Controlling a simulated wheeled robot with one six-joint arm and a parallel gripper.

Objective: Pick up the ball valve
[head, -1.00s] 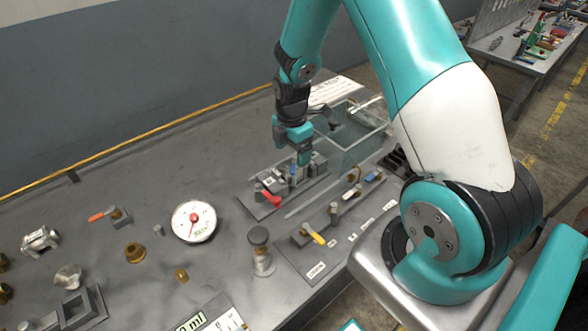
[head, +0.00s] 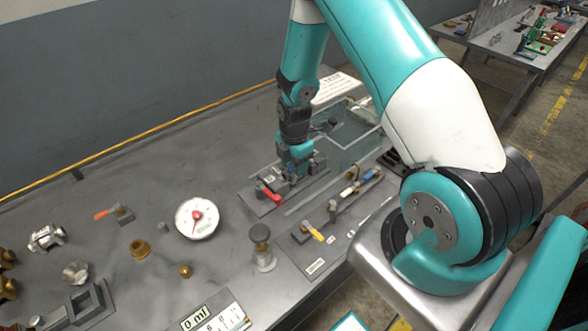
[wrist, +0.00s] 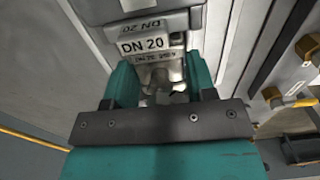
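My gripper (head: 292,172) is low over a grey fixture on the bench in the head view. In the wrist view its two teal fingers (wrist: 163,82) stand apart, either side of a silvery metal fitting (wrist: 163,70) beneath a block labelled DN 20 (wrist: 143,44). I cannot tell whether the fingers touch the fitting, or whether it is the ball valve. A red-handled valve (head: 268,192) is at the near left end of the fixture. A valve with an orange handle (head: 112,213) lies farther left, and a yellow-handled one (head: 313,234) is on the front rack.
A clear-walled tank (head: 352,142) stands right behind the gripper. A round white gauge (head: 197,218), brass fittings (head: 140,250) and a dark-capped pillar (head: 261,245) stand left and in front.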

